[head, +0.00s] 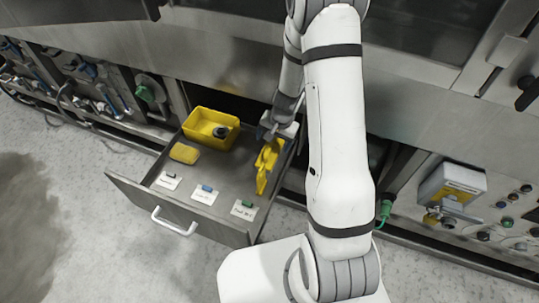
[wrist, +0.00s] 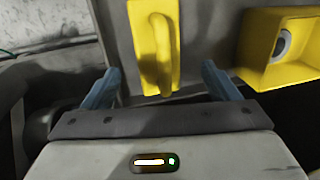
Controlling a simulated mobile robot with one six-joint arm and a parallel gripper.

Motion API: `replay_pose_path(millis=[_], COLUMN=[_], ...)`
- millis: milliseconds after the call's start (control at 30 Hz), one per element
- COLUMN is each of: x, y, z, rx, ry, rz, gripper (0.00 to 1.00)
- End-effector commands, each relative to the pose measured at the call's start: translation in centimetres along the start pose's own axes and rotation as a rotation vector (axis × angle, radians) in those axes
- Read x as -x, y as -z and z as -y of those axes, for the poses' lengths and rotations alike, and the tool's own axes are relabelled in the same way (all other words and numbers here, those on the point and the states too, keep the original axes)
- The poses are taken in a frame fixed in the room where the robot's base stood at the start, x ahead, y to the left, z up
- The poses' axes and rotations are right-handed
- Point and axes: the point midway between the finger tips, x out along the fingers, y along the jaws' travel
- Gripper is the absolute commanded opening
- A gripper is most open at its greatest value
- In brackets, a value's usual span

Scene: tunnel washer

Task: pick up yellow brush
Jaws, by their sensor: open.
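The yellow brush (head: 266,166) lies in the open drawer at its right side, below my gripper in the head view. In the wrist view the yellow brush (wrist: 168,42) shows as a flat yellow block with a raised curved handle. My gripper (head: 272,137) is over the drawer at the brush's rear end. In the wrist view my gripper (wrist: 161,76) is open, its two blue fingers apart with the brush's near end between them in the picture. The frames do not clearly show whether a finger touches it. My gripper hides part of the brush in the head view.
The drawer (head: 232,236) also holds a yellow bin (head: 199,138) with a dark round item (head: 220,132), a yellow block (head: 185,153), and three small cards with coloured tabs near its front. The bin (wrist: 290,77) stands right of the brush in the wrist view. Steel machine panels surround the drawer.

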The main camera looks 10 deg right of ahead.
Motion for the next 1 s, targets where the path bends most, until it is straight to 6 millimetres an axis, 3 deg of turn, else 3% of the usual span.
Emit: replay_pose_path(millis=[400, 700, 1000], x=[-5.6, -5.8, -5.8], y=[0.7, 0.8, 0.8], z=[-0.3, -0.3, -0.3], rx=[0.001, 0.001, 0.000], ry=[-0.001, 0.000, 0.000], rz=[0.001, -0.001, -0.001], gripper=[0.82, 0.82, 0.57])
